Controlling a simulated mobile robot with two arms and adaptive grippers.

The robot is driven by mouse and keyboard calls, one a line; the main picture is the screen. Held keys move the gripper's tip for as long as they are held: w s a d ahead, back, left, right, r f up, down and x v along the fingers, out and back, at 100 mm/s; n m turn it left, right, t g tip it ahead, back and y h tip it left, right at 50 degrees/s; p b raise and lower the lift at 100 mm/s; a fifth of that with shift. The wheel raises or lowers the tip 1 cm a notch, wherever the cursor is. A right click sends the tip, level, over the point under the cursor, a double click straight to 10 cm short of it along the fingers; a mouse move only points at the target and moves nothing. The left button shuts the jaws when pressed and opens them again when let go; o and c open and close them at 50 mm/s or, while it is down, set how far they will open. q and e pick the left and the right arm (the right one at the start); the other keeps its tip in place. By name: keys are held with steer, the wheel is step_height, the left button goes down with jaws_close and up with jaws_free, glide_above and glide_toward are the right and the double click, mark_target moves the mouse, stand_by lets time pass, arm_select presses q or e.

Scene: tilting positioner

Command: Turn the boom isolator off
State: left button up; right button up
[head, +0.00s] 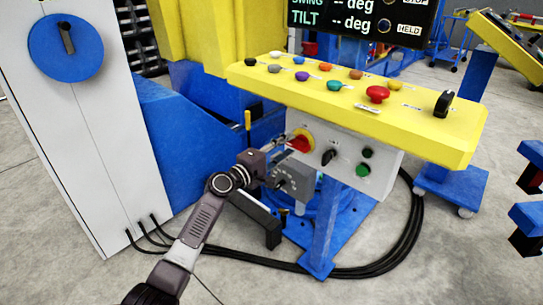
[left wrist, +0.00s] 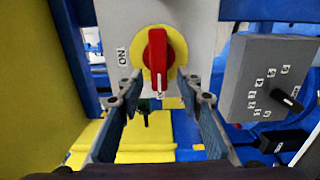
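The boom isolator is a red rotary handle on a yellow round plate (head: 301,140), on the front of a grey panel under the yellow console. In the left wrist view the red handle (left wrist: 157,58) stands upright in the picture. An "ON" label lies to its left, and a second label below it is partly unreadable. My left gripper (head: 284,147) is just in front of the handle. In the left wrist view the left gripper (left wrist: 161,88) is open, its fingers apart below and to either side of the handle, with nothing between them. My right gripper is not in view.
A grey selector box (left wrist: 268,80) stands right of the fingers. The panel also carries a black knob (head: 329,156) and green button (head: 363,170). The yellow console (head: 440,130) with several coloured buttons overhangs it. A white cabinet (head: 85,120) stands left. Black cables (head: 350,272) cross the floor.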

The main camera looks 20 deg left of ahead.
arm_select(q)
steer(key=v, duration=1)
steer(key=shift+s, duration=0.25)
steer(key=shift+a, duration=0.1)
